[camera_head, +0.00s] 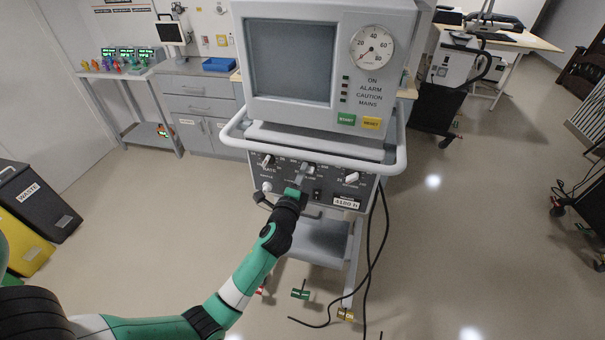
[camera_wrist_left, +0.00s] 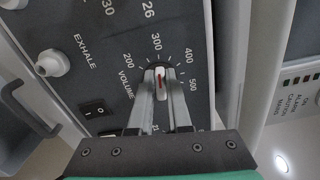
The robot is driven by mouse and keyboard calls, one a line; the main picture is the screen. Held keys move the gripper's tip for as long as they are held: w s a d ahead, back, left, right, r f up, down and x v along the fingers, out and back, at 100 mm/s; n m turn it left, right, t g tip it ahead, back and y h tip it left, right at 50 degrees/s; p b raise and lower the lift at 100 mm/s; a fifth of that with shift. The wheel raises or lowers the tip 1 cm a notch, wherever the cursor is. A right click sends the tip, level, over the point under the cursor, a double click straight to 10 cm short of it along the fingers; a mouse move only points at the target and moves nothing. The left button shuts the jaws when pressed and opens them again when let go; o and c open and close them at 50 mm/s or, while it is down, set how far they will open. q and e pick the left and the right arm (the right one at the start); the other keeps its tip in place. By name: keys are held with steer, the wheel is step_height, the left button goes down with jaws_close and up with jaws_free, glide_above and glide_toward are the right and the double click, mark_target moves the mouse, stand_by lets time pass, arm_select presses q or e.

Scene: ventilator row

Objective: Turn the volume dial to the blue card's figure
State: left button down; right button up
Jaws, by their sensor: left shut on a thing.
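The volume dial (camera_wrist_left: 161,77) is a white knob with a red line on a dark panel, among the figures 200, 300, 400 and 500. Its red line points roughly towards 300; the exact reading is hard to tell. My left gripper (camera_wrist_left: 162,90) has its two fingers on either side of the knob and is shut on it. In the head view, my left gripper (camera_head: 302,178) reaches up to the middle of the ventilator's (camera_head: 325,70) control panel and covers part of it. I cannot make out a blue card in either view. My right gripper is not in view.
Other knobs flank the dial: one at left (camera_head: 267,161) and one at right (camera_head: 351,178). A grey rail (camera_head: 330,163) runs around the ventilator above the panel. Black hoses (camera_head: 369,262) hang at right. A blue tray (camera_head: 219,64) lies on the back counter. The floor nearby is largely clear.

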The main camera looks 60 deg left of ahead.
arm_select(q)
steer(key=c, duration=0.9)
jaws_free()
steer(key=shift+o, duration=0.2)
steer(key=v, duration=1.1)
steer(key=shift+s+d, duration=0.2)
steer(key=shift+d, duration=0.05)
